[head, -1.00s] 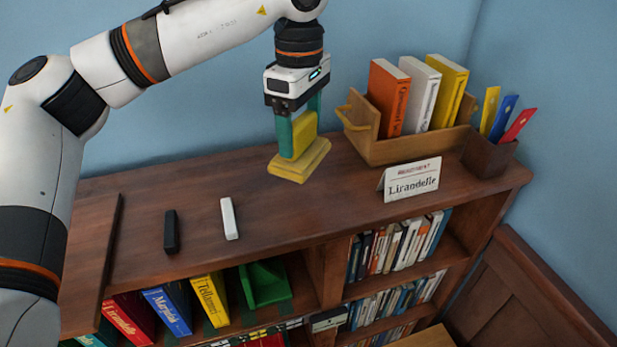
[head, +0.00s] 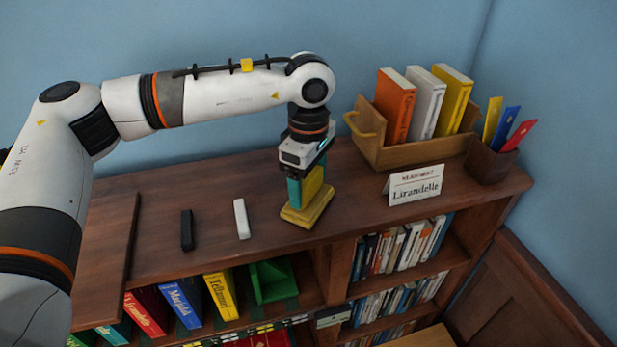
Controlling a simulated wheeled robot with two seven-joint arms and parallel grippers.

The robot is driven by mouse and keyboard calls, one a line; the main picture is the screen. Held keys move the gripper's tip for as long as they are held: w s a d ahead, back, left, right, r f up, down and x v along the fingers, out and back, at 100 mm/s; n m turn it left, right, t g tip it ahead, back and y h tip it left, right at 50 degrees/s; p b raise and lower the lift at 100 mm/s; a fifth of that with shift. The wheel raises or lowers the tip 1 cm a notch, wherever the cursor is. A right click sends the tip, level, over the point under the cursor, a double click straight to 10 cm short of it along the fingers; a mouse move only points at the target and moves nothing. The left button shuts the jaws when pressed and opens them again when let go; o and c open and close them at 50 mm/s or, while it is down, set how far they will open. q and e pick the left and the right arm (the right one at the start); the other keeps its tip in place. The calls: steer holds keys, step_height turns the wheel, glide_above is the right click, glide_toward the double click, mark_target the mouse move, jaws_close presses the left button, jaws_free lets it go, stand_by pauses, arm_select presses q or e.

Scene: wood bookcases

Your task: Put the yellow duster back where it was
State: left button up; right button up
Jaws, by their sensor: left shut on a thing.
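The yellow duster (head: 308,208) has a flat wide base and a yellow upright block as its handle. My left gripper (head: 307,188), with teal fingers, is shut on the upright block from above. The duster's base is at or just above the bookcase top (head: 340,190); I cannot tell whether it touches. It is upright, to the right of a white stick (head: 241,218) and a black stick (head: 187,230) lying on the top. My right gripper is not in view.
A wooden box (head: 400,150) with three books and a brown cup (head: 490,160) of coloured strips stand at the right. A name card (head: 415,184) stands in front of the box. Below are shelves with books and a green bookend (head: 270,281). The top between white stick and duster is clear.

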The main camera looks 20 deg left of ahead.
arm_select(q)
steer(key=o, duration=1)
steer(key=shift+f, duration=0.1)
steer(key=shift+c, duration=0.2)
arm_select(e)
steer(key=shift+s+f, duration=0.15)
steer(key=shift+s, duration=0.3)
arm_select(q)
steer(key=shift+r, duration=0.25)
step_height(320, 180, up, 12)
steer(key=b, duration=0.2)
steer(key=shift+b, duration=0.35)
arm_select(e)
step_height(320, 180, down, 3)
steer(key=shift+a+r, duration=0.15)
arm_select(q)
steer(key=shift+f, duration=0.15)
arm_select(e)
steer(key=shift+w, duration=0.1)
